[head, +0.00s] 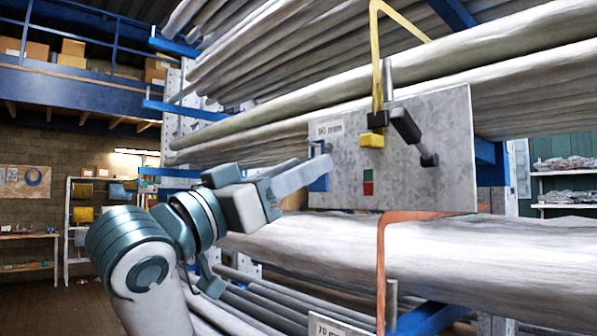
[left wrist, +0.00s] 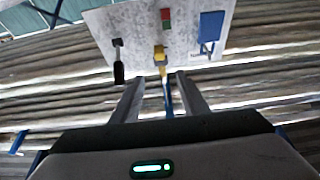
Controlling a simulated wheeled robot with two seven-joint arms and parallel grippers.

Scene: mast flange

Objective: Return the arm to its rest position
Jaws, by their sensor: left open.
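My left arm comes in from the left in the head view. Its gripper (head: 312,174) points right, its fingertips overlapping the left edge of a grey metal panel (head: 447,150) near a blue bracket (head: 319,186). In the left wrist view the gripper (left wrist: 160,82) has its two fingers apart with nothing held between them. The panel (left wrist: 140,25) lies beyond the fingertips there, with a gap. The blue bracket (left wrist: 211,26) is off to the right. My right gripper is in neither view.
The panel carries a black-handled lever (head: 406,127), a yellow block (head: 372,141) and a red-green marker (head: 368,182). Long wrapped pipes (head: 480,262) fill the blue rack above and below. Shelving (head: 85,205) stands at left. Open floor (head: 45,295) shows at lower left.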

